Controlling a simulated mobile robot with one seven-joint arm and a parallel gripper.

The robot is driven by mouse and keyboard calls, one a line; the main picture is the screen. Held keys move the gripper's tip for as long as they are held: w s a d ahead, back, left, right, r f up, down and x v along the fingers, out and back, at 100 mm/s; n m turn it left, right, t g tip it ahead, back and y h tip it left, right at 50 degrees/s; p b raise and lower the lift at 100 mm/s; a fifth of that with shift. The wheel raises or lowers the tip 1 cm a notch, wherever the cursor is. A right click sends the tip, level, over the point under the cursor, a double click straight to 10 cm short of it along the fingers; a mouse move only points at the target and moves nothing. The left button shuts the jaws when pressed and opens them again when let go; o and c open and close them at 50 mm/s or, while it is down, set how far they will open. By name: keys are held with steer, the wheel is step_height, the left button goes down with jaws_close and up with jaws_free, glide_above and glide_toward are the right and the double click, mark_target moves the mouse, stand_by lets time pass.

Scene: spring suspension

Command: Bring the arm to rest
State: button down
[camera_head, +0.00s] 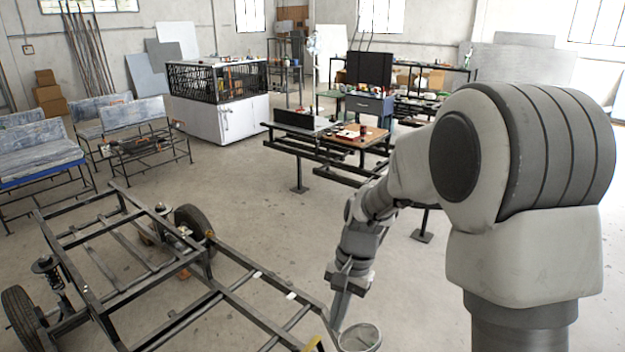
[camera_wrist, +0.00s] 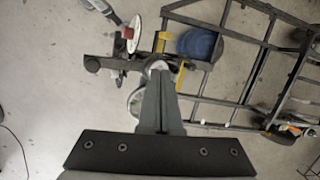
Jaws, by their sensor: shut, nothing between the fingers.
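My arm reaches down from the right in the head view, with my gripper (camera_head: 338,318) pointing downward near the right side of a dark metal chassis frame (camera_head: 185,325). In the wrist view my gripper (camera_wrist: 160,72) has its fingers together with nothing between them. The chassis frame (camera_wrist: 232,68) lies beyond the fingertips there. A round, pale metal part (camera_head: 360,337) shows just right of the fingertips in the head view; I cannot tell whether they touch it. A coil spring (camera_head: 47,266) stands at the frame's left side, beside a wheel (camera_head: 20,318).
Another wheel (camera_head: 192,226) is at the frame's far side. A dark metal bench (camera_head: 300,152) with a laptop-like panel stands behind my arm. Benches (camera_head: 40,160) are at the left. A round blue thing (camera_wrist: 200,44) shows by the frame. Open floor lies right of the gripper.

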steer(key=s+d+r+n+t+h, duration=0.1)
steer(key=s+d+r+n+t, duration=0.2)
steer(key=s+r, duration=0.5)
steer(key=s+d+r+n+t+h, duration=0.1)
steer(key=s+d+r+n+t, duration=0.2)
steer(key=s+d+r, duration=0.3)
step_height(320, 180, up, 3)
steer(key=s+t, duration=0.1)
steer(key=s, duration=0.1)
steer(key=shift+s, duration=0.4)
